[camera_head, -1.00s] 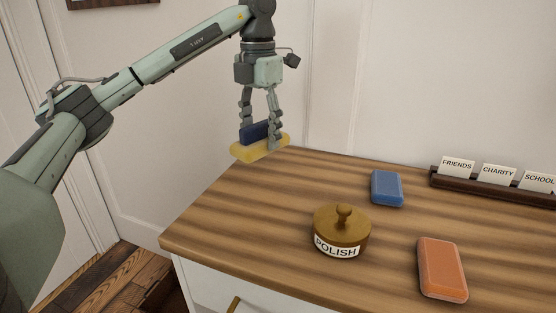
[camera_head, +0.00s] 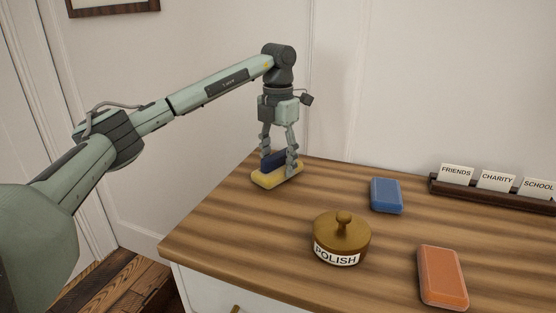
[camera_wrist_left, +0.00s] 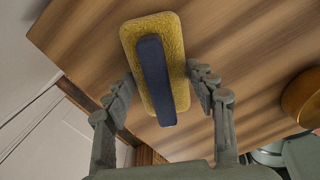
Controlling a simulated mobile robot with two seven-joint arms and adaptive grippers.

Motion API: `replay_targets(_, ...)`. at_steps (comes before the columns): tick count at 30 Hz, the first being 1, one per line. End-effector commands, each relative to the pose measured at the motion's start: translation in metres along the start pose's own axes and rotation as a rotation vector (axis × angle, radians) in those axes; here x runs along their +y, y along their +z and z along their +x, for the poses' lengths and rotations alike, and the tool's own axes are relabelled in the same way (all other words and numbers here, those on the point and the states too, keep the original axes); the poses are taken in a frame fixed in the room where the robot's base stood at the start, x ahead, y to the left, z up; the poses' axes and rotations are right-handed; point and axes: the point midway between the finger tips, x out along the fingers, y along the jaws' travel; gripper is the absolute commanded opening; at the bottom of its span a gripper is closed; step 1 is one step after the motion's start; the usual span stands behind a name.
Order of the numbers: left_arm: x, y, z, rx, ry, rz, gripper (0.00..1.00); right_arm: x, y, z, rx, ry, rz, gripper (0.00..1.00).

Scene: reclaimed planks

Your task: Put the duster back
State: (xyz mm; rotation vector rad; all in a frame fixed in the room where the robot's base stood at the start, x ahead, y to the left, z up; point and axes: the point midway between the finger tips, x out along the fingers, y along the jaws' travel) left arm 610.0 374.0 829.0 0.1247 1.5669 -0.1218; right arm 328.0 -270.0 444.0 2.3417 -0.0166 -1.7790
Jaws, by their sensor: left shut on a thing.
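The duster has a yellow pad (camera_head: 279,178) and a dark blue handle (camera_head: 272,161). My left gripper (camera_head: 279,156) is shut on the duster's handle, with one finger on each side. The duster is low over the back left of the wooden tabletop; I cannot tell whether it touches the wood. In the left wrist view the yellow pad (camera_wrist_left: 176,40) and blue handle (camera_wrist_left: 157,80) lie between the fingers of the left gripper (camera_wrist_left: 160,82), above the tabletop. My right gripper is not in view.
A brass pot labelled POLISH (camera_head: 341,238) stands right of the duster. A blue block (camera_head: 386,195) and an orange block (camera_head: 442,277) lie further right. A dark rack (camera_head: 483,194) with cards FRIENDS, CHARITY and SCHOOL stands at the back right. Bare tabletop (camera_head: 225,218) lies in front of the duster.

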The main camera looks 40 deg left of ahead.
Motion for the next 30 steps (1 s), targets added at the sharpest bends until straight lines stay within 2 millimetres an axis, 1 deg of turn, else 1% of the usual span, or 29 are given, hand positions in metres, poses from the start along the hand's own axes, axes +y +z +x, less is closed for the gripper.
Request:
replay_targets(3,0.0,0.0,0.003,0.0,0.0,0.0,0.29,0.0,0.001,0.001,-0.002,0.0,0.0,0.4)
replay_targets(4,0.0,0.0,0.004,0.0,0.0,0.0,0.57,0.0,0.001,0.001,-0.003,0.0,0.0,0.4)
replay_targets(9,0.0,0.0,0.003,0.0,0.0,0.0,0.77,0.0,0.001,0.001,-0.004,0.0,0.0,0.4)
replay_targets(17,0.0,0.0,0.003,0.0,0.0,0.0,0.77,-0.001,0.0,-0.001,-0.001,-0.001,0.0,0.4)
replay_targets(20,0.0,0.0,-0.002,-0.001,0.0,0.0,0.77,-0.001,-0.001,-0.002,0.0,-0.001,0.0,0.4)
replay_targets(23,0.0,0.001,-0.014,-0.004,0.0,0.0,0.77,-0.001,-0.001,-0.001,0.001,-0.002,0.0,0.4)
replay_targets(26,-0.001,0.002,-0.034,-0.005,-0.001,0.0,0.77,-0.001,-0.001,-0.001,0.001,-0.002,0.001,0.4)
replay_targets(30,0.0,0.002,-0.066,-0.006,0.0,-0.001,0.77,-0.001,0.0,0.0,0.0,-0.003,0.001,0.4)
